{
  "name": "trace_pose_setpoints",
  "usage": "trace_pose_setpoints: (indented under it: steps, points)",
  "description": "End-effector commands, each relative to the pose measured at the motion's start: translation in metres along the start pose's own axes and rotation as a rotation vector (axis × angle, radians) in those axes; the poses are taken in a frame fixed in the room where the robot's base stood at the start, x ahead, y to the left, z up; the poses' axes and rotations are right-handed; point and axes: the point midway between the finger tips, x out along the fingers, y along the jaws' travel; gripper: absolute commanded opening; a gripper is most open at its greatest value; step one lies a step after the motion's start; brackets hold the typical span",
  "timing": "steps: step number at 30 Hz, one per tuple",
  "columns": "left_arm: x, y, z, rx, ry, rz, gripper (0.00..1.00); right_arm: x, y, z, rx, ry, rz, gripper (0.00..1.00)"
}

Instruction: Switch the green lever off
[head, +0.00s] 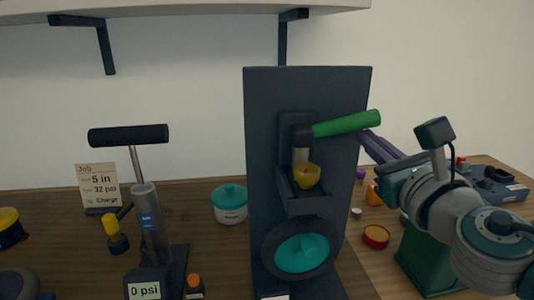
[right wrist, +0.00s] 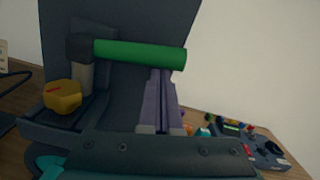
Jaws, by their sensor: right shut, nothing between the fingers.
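The green lever (head: 346,124) sticks out to the right, tilted slightly up, from a dark pivot on a tall dark panel (head: 260,120). In the right wrist view the green lever (right wrist: 140,53) runs across the upper middle. My right gripper (head: 368,138) comes in from the right, shut and empty. Its purple-grey fingertips (right wrist: 160,72) are just below the lever's outer half; I cannot tell whether they touch it. My left gripper is not in view.
A teal round part (head: 302,254) is low on the panel. A pump (head: 150,220) with a "0 psi" display and a teal-lidded jar (head: 230,204) stand left. A red-topped tin (head: 376,236) and green box (head: 425,262) are right, below my arm. A shelf (head: 180,10) hangs above.

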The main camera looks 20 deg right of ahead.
Motion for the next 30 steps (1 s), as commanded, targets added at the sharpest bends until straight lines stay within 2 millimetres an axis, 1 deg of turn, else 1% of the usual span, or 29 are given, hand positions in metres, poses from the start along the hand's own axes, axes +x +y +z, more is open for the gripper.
trace_pose_setpoints:
  steps: [1,3,9,12,19,30]
  points:
    - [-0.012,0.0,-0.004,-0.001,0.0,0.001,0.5,0.001,-0.003,0.011,-0.038,-0.001,0.002,0.0]
    - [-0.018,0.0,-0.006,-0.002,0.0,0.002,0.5,0.001,-0.004,0.015,-0.094,-0.001,0.005,0.0]
    - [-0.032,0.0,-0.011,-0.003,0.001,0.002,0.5,0.002,-0.005,0.026,-0.213,-0.001,0.011,0.0]
    - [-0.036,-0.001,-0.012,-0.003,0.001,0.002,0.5,0.002,-0.004,0.029,-0.208,-0.001,0.01,0.0]
    - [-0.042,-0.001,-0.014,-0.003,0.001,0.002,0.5,0.002,-0.004,0.034,-0.205,0.0,0.01,0.0]
    - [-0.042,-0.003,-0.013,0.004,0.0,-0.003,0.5,0.002,-0.003,0.034,-0.204,0.0,0.01,0.0]
